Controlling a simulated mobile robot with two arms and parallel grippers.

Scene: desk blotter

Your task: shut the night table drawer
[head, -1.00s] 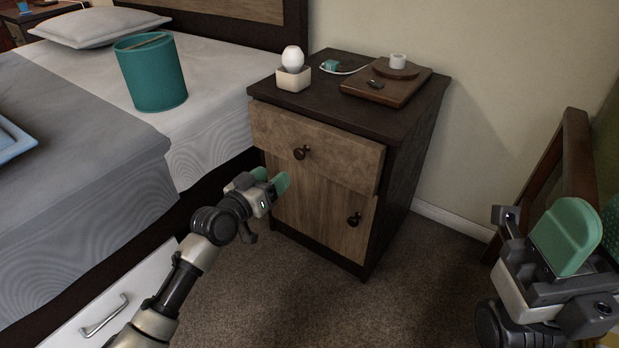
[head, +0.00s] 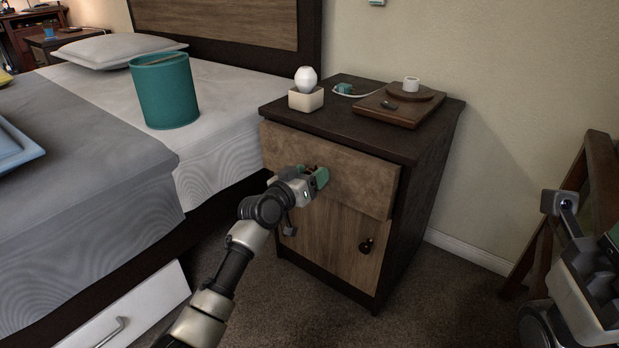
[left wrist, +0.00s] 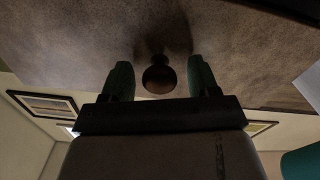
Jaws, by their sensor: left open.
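The night table (head: 425,215) stands against the wall beside the bed. Its top drawer (head: 358,183) sticks out a little from the dark frame. My left gripper (head: 318,178) is in front of the drawer face, at the drawer's knob, which it hides in the head view. In the left wrist view the round dark knob (left wrist: 159,76) sits between the two green fingertips (left wrist: 160,82). The fingers are open, with a gap on each side of the knob. My right gripper is partly cut off at the right edge of the head view, and its fingers hardly show.
The lower door (head: 330,240) of the night table is shut. A lamp (head: 306,90), a charger and a wooden board (head: 400,103) are on its top. The bed with a teal bin (head: 163,92) is at left. A white drawer (head: 140,308) juts out low. A wooden frame (head: 598,190) leans at right.

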